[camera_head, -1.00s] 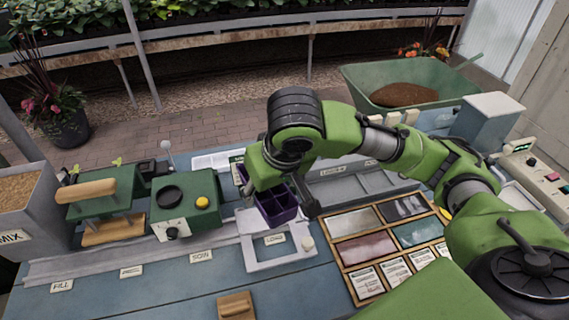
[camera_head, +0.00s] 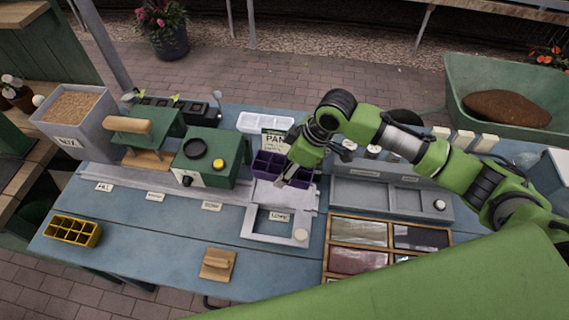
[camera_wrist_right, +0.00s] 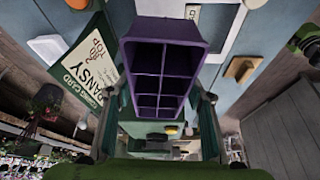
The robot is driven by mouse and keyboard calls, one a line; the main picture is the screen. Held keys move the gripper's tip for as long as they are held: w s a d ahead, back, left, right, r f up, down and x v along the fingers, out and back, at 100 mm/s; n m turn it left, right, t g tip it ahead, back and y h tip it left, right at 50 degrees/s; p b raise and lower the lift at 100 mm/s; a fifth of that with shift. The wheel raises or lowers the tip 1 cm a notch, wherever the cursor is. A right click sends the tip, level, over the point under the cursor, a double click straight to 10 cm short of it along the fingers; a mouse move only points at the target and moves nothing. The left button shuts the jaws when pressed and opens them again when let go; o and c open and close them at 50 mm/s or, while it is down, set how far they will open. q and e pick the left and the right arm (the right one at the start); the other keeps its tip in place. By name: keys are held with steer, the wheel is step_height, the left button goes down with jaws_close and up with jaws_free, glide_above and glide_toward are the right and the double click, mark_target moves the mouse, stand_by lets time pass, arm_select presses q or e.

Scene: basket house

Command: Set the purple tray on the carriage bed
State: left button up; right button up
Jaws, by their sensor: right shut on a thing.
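The purple tray (camera_head: 272,166), a box with several square cells, is between the fingers of my right gripper (camera_head: 287,176), which is shut on it. In the right wrist view the tray (camera_wrist_right: 160,65) fills the middle, with a finger on each side. In the head view it appears over the back part of the pale grey carriage (camera_head: 252,229), beside the green press. I cannot tell whether it touches the carriage. The carriage's front frame, with a label and a round white knob, is clear. The gripper hides part of the tray. My left gripper is not in view.
The green press (camera_head: 213,157) with a yellow button stands left of the tray. A white tray and a PANSY card (camera_head: 276,139) are just behind it. A yellow tray (camera_head: 73,231) and a wooden block (camera_head: 217,264) lie in front. A framed swatch board (camera_head: 365,232) is at right.

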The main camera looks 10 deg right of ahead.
steer(key=shift+w+f+n, duration=0.1)
steer(key=shift+f+n, duration=0.6)
steer(key=shift+f, duration=0.15)
steer(key=shift+f+b, duration=0.6)
steer(key=shift+f, duration=0.1)
steer(key=b, duration=0.6)
glide_above(280, 194)
steer(key=d, duration=0.1)
steer(key=f, duration=0.5)
steer(key=shift+s+d, duration=0.2)
steer(key=shift+f, duration=0.45)
steer(key=shift+f, duration=0.7)
steer(key=o, duration=1.1)
steer(key=shift+o, duration=0.2)
